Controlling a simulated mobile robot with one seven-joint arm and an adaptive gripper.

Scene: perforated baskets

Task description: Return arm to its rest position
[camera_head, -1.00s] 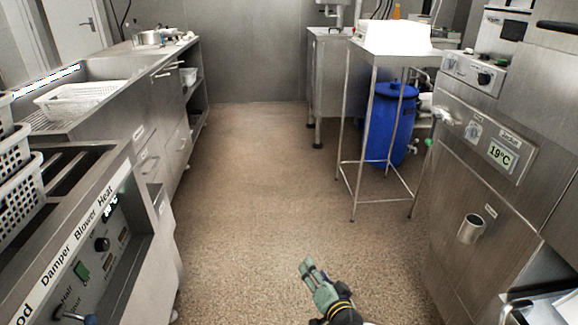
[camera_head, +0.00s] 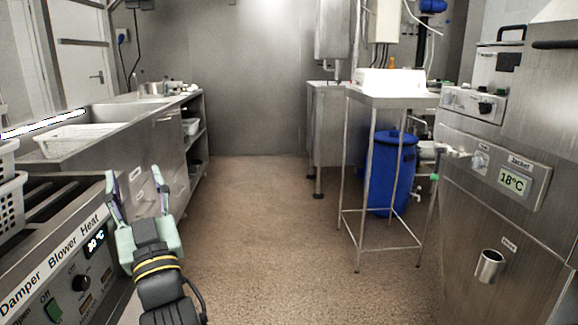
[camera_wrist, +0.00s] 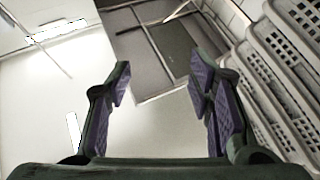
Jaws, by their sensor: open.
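My gripper (camera_head: 133,190) is raised at the lower left in the head view, in front of the steel counter with the control panel. Its two fingers are spread apart and nothing is between them. In the wrist view my gripper (camera_wrist: 160,85) also shows open, with purple inner pads and an empty gap.
White perforated baskets (camera_head: 9,207) stand at the left edge; stacked ones (camera_wrist: 265,85) fill the right of the wrist view. Another white basket (camera_head: 75,140) sits by the sink. A steel stand (camera_head: 366,190) and blue barrel (camera_head: 391,172) are at right. The middle floor is clear.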

